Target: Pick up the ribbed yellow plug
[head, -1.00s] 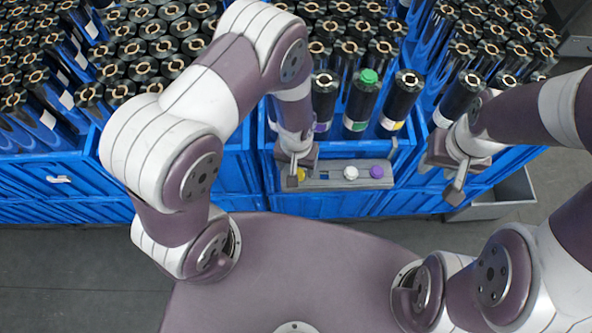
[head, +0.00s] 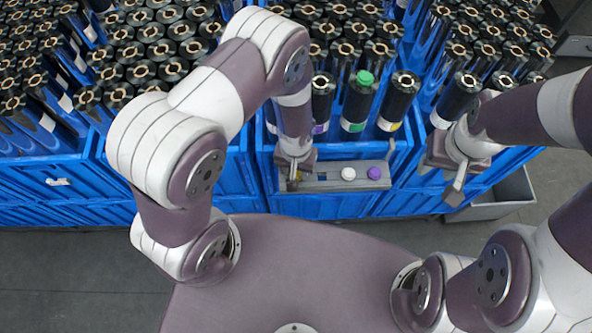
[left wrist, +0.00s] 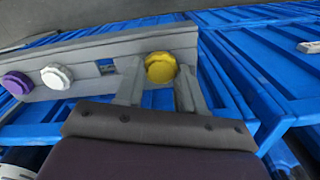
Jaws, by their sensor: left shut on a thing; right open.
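The ribbed yellow plug (left wrist: 161,67) shows in the left wrist view between the two fingers of my left gripper (left wrist: 160,84), at one end of a grey holder (left wrist: 115,48). My left gripper is shut on it. In the head view my left gripper (head: 292,181) is at the left end of the grey holder (head: 327,183), and the plug is hidden there by the fingers. I cannot tell whether the plug is still seated. My right gripper (head: 455,189) is open and empty, well to the right.
A white plug (head: 348,174) and a purple plug (head: 374,173) sit on the same holder. Black rolls stand behind it in blue crates (head: 230,175), one with a green plug (head: 365,78) on top. A grey bin (head: 505,197) is on the floor at the right.

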